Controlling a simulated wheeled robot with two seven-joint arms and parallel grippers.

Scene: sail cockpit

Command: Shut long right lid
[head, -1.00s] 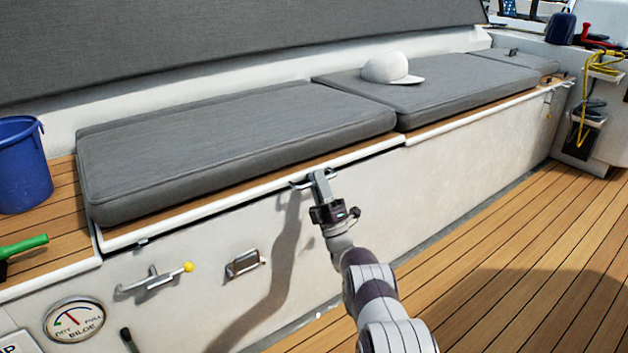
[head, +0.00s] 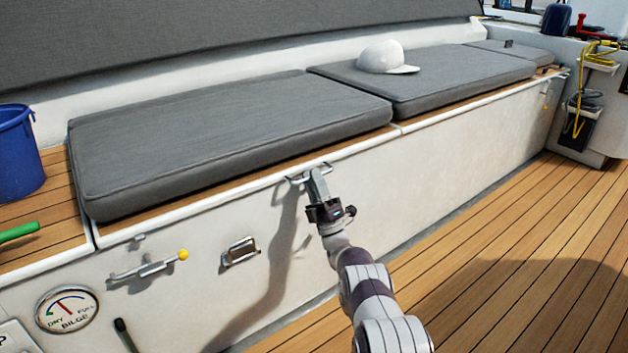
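The long lid (head: 240,192) is the bench top with a wooden strip and white front edge under the near grey cushion (head: 230,140). It lies down, with its front edge close along the white locker front; no clear gap shows. A metal handle (head: 296,180) is at its front edge, right of the middle. My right gripper (head: 314,176) is at this handle, and its narrow fingertips appear shut on the bar. The fingertips are small in the picture. My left gripper is not in view.
A white cap (head: 386,57) lies on the farther cushion (head: 430,82). A blue bucket (head: 18,155) stands on the left ledge, near a green handle (head: 18,231). A yellow-knobbed latch (head: 150,267) and a gauge (head: 67,309) are on the locker front. The deck (head: 500,235) is clear.

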